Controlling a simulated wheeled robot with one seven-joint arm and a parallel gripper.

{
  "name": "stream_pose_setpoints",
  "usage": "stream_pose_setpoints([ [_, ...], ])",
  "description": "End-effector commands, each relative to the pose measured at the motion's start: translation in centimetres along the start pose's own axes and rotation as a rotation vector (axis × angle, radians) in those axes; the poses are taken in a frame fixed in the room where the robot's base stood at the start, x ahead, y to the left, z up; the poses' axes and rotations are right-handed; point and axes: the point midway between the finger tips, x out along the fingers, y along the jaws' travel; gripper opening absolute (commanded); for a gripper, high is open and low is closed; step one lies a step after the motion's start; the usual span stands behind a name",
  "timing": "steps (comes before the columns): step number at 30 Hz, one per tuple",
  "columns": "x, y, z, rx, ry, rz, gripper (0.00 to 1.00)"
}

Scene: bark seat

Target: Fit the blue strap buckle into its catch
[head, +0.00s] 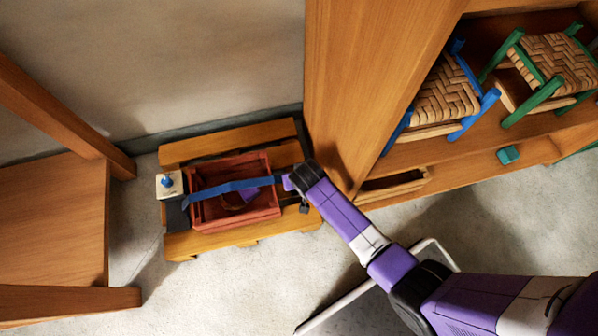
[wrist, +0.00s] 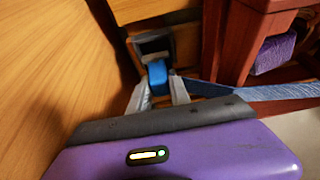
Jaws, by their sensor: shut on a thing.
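The blue buckle (wrist: 157,76) is between the two grey fingertips of my gripper (wrist: 158,90) in the wrist view; the gripper is shut on it. The blue strap (wrist: 275,92) runs off to the right from there. The catch (wrist: 153,46), a dark opening with a grey frame, is just beyond the buckle. The gap between them is too small to judge. In the head view the blue strap (head: 233,187) stretches across the red crate to my gripper (head: 288,182) at the crate's right end. The buckle is hidden there by my arm.
The red crate (head: 240,217) stands on a wooden pallet (head: 228,144) and holds a purple thing (wrist: 274,52). A pale plate with a blue knob (head: 167,183) is at the pallet's left. A wooden cabinet (head: 365,60) rises close behind my gripper. A wooden bench (head: 55,215) is at left.

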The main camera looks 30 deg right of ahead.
Motion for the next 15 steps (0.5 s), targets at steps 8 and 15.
stream_pose_setpoints([
  [8, 3.5, 0.0, 1.4, 0.000, 0.000, 0.000, 0.00],
  [15, 3.4, 0.0, 1.4, 0.000, 0.000, 0.000, 0.00],
])
